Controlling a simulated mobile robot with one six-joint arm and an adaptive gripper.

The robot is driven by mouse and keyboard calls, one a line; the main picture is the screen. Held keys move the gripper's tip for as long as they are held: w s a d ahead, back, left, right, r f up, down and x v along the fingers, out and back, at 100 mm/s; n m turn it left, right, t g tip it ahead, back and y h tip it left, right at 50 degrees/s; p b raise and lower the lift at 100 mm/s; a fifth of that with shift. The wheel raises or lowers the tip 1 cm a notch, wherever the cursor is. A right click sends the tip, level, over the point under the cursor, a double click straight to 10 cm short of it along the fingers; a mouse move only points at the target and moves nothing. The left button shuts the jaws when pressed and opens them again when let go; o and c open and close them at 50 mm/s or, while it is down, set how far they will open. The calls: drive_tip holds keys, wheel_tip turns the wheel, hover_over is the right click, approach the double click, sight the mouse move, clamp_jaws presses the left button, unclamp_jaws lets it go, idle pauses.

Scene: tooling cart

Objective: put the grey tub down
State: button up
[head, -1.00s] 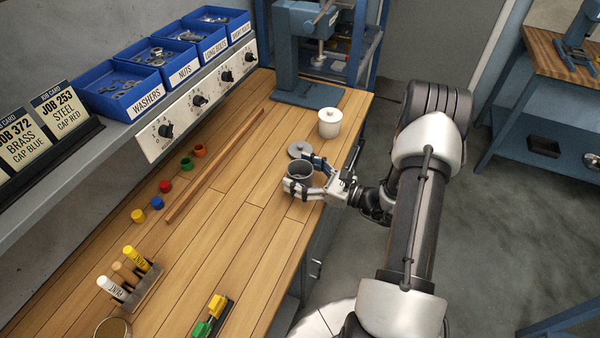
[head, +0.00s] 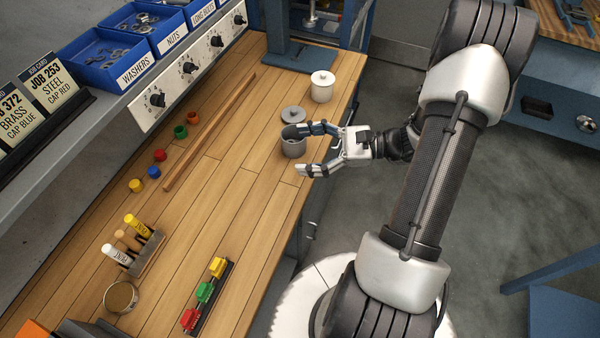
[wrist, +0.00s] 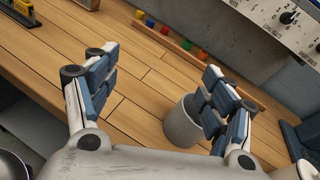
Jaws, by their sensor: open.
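The grey tub (head: 293,149) stands upright on the wooden bench near its right edge, open at the top. In the head view, a finger of my gripper (head: 300,151) hides part of its rim. My gripper is open and empty, its fingers spread wide. In the wrist view, the tub (wrist: 181,126) shows between the fingers of my gripper (wrist: 152,68), close to the right finger and far from the left one. I cannot tell whether the right finger touches it.
A grey lid with a knob (head: 292,114) lies just behind the tub. A white lidded pot (head: 322,88) stands farther back, before the blue press (head: 300,58). A wooden strip (head: 210,132) and coloured caps (head: 160,155) lie to the left. The bench front-left of the tub is clear.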

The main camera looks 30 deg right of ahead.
drive_tip(key=s+a+r+n+g+h, duration=0.5)
drive_tip(key=s+a+r+n+g, duration=0.4)
drive_tip(key=a+n, duration=0.4)
drive_tip(key=s+r+n+t+h, duration=0.4)
drive_tip(key=s+r+n+h, duration=0.3)
drive_tip(key=n+h, duration=0.1)
drive_tip(key=shift+d+n+t, duration=0.3)
drive_tip(key=shift+n+t, duration=0.1)
drive_tip(key=shift+n, duration=0.4)
